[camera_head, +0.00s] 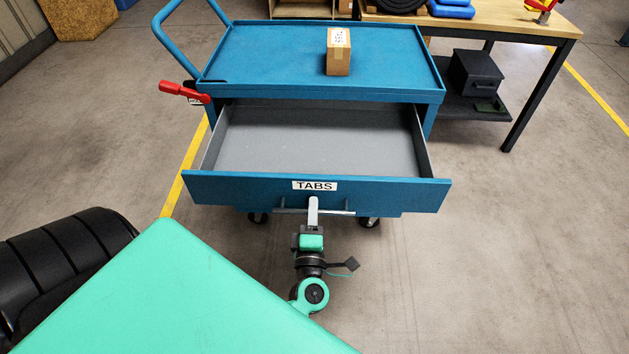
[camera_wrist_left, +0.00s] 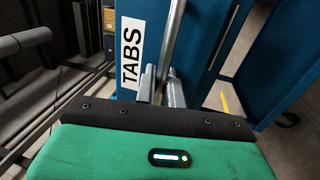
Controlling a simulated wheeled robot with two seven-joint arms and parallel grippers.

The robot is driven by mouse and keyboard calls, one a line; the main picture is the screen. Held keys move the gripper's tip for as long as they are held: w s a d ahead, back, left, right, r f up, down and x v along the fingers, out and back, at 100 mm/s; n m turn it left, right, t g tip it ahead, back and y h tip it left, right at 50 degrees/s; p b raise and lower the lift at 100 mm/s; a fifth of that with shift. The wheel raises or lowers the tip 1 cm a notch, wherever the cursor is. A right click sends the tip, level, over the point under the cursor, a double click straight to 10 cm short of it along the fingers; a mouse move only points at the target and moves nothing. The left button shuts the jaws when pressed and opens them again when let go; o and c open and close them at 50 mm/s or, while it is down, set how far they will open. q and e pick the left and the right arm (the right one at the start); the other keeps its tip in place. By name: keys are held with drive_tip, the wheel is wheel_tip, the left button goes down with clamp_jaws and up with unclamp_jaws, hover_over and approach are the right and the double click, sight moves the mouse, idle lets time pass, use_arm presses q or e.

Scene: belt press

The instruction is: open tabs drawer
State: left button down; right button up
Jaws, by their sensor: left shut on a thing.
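The TABS drawer (camera_head: 317,190) of the blue cart is pulled well out, and its grey inside (camera_head: 315,140) looks empty. A white TABS label (camera_head: 315,185) is on its front; the label also shows in the left wrist view (camera_wrist_left: 131,52). A bar handle (camera_head: 335,212) runs along the lower front. My left gripper (camera_head: 313,212) is at the middle of this handle and shut on it. In the left wrist view the gripper's fingers (camera_wrist_left: 162,88) close around the handle bar (camera_wrist_left: 172,40). My right gripper is not in view.
A cardboard box (camera_head: 338,52) stands on the cart top (camera_head: 270,50). A red lever (camera_head: 184,91) sticks out at the cart's left. A wooden workbench (camera_head: 480,27) with a dark box (camera_head: 475,75) below stands at the right. The floor on both sides of the drawer is clear.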

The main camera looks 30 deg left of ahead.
use_arm(q)
drive_tip(key=shift+r+v, duration=0.15)
drive_tip(key=shift+v, duration=0.55)
drive_tip(key=shift+r+v, duration=0.15)
drive_tip(key=shift+v, duration=0.6)
drive_tip(key=c, duration=1.6)
unclamp_jaws()
drive_tip(key=shift+o, duration=0.2)
drive_tip(key=shift+s, duration=0.1)
drive_tip(key=v, duration=1.3)
drive_tip(key=shift+s+d, duration=0.15)
drive_tip(key=shift+s, duration=0.15)
drive_tip(key=shift+f, duration=0.1)
